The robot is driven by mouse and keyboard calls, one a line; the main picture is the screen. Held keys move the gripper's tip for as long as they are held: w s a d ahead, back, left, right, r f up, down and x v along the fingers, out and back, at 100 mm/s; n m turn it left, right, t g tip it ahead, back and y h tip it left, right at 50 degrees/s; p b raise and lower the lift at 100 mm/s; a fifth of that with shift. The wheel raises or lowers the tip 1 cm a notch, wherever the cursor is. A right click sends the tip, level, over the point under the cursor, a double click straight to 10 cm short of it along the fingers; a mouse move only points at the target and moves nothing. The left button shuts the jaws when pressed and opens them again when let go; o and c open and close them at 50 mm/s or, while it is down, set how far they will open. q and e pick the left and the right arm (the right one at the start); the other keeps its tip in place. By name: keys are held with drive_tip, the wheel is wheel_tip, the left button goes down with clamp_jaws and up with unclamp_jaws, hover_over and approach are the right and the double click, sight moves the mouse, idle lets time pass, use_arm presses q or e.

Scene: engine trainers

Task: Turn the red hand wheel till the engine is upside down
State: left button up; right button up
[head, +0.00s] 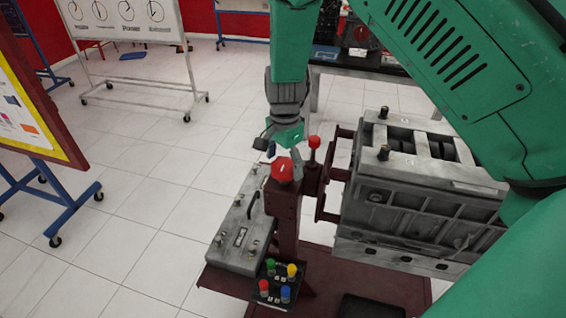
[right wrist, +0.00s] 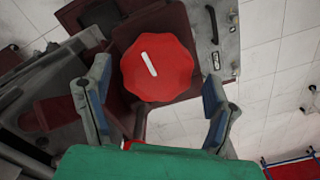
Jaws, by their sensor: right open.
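The red hand wheel (head: 282,169) sits on top of a dark red post of the engine stand. In the right wrist view the wheel (right wrist: 160,82) is a scalloped red disc with a white line, slanting from upper left to lower right. The grey engine block (head: 400,212) is mounted to the right of the post, its face with dark openings upward. My right gripper (head: 279,146) is just above and behind the wheel in the head view. In the right wrist view its open fingers (right wrist: 155,92) stand either side of the wheel, apart from it. My left gripper is not in view.
A red-topped knob (head: 314,143) stands close behind the wheel. A grey cover (head: 232,245) and a tray (head: 268,298) with coloured knobs lie on the dark red base (head: 222,282). Whiteboards on wheeled stands are at left. The tiled floor between is clear.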

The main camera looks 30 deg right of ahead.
sight(284, 162)
wheel_tip(284, 162, up, 12)
drive_tip(key=shift+f, duration=0.2)
drive_tip(key=shift+w, duration=0.1)
idle(0.5)
